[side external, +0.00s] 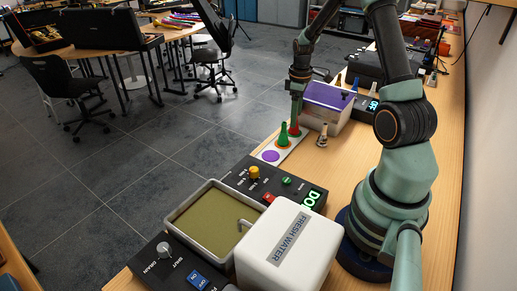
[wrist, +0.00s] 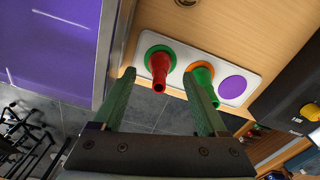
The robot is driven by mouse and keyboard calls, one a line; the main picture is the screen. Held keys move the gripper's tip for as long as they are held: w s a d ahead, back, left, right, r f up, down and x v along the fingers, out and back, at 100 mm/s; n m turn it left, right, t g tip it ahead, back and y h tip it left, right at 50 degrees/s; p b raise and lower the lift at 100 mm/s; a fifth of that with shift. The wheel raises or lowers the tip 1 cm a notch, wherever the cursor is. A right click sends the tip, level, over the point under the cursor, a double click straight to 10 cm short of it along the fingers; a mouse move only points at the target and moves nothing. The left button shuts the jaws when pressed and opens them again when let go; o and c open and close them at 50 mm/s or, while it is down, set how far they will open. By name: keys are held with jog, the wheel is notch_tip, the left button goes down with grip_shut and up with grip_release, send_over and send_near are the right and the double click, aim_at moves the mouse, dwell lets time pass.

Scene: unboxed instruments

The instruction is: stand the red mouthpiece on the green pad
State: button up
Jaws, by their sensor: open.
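The red mouthpiece (wrist: 159,66) stands upright on the green pad (wrist: 147,46), whose rim shows around its base in the wrist view. It also shows in the side view (side external: 295,129), just below my gripper. My gripper (wrist: 159,76) is open, with one finger on each side of the red mouthpiece and gaps visible. A green mouthpiece (wrist: 203,76) stands on an orange pad (wrist: 192,67) beside it, close to my right finger. The purple pad (wrist: 232,87) is bare. The pads lie on a white board (wrist: 256,79).
A purple-topped box (side external: 327,97) stands close behind the board. A pale mouthpiece (side external: 322,136) stands to the right. A dark control box (side external: 270,185), a basin (side external: 213,222) and a white water tank (side external: 286,247) stand nearer. The bench's left edge is close to the board.

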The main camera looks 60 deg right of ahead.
notch_tip(320, 180, up, 8)
jog(key=shift+s+a+r, duration=0.1)
jog(key=a+r+m+t, duration=0.1)
jog(key=a+r, duration=0.4)
jog(key=a, duration=0.2)
jog(key=a+r+t, duration=0.1)
jog(key=a+r, duration=0.3)
jog(key=a, duration=0.4)
jog(key=s+a+r+m+t, duration=0.2)
jog(key=s+a, duration=0.3)
jog(key=a, duration=0.7)
jog(key=shift+r+t, duration=0.3)
jog(key=shift+t, duration=0.4)
